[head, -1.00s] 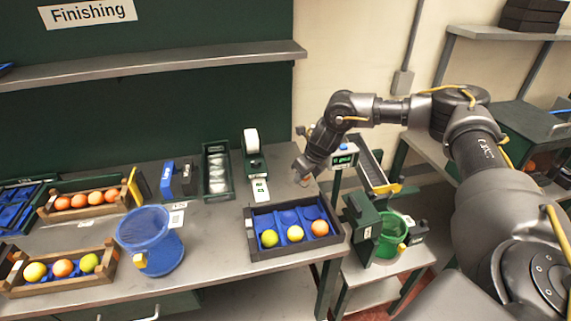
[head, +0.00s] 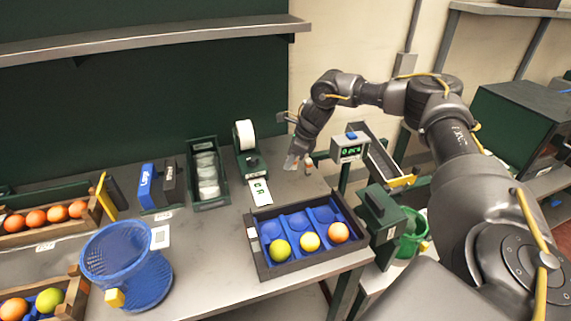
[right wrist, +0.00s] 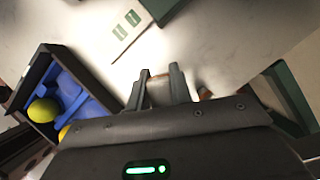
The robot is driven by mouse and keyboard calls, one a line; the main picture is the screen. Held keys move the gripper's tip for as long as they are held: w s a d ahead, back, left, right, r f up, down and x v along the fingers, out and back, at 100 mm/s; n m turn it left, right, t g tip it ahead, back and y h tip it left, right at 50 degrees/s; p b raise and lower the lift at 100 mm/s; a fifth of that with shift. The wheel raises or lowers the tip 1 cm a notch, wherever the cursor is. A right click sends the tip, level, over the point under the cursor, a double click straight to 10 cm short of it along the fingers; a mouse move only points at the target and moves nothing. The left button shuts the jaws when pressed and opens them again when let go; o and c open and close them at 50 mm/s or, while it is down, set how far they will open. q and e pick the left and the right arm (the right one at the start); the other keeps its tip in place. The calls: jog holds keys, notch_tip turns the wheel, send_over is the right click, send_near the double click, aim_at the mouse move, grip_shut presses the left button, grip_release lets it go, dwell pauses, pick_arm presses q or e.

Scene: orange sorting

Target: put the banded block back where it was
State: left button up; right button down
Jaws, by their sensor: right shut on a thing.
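My right gripper (head: 291,164) is low over the back of the bench, between the label printer and the small display. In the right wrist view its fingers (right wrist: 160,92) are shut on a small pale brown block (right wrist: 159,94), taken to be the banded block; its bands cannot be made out. In the head view the block is mostly hidden by the gripper. I cannot tell whether it touches the bench. My left gripper is not in view.
The blue-lined tray (head: 262,262) with several fruits stands in front of the gripper. A label printer (head: 249,163) is to its left. A small brown thing (head: 309,162) and the display (head: 350,147) are close on its right. A blue basket (head: 125,262) stands front left.

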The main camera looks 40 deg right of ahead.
aim_at(290, 170)
jog(key=shift+w+f, duration=0.2)
jog(key=shift+w, duration=0.1)
jog(key=shift+s+f, duration=0.1)
jog(key=shift+s, duration=0.2)
jog(key=shift+f+b, duration=0.25)
jog(key=shift+b, duration=0.2)
notch_tip(290, 170, down, 3)
jog(key=b, duration=0.2)
jog(key=shift+w+f+b, duration=0.1)
jog(key=shift+f+b, duration=0.05)
jog(key=shift+b, duration=0.2)
jog(key=shift+f+b, duration=0.55)
jog(key=shift+f, duration=0.25)
jog(key=shift+w+a, duration=0.1)
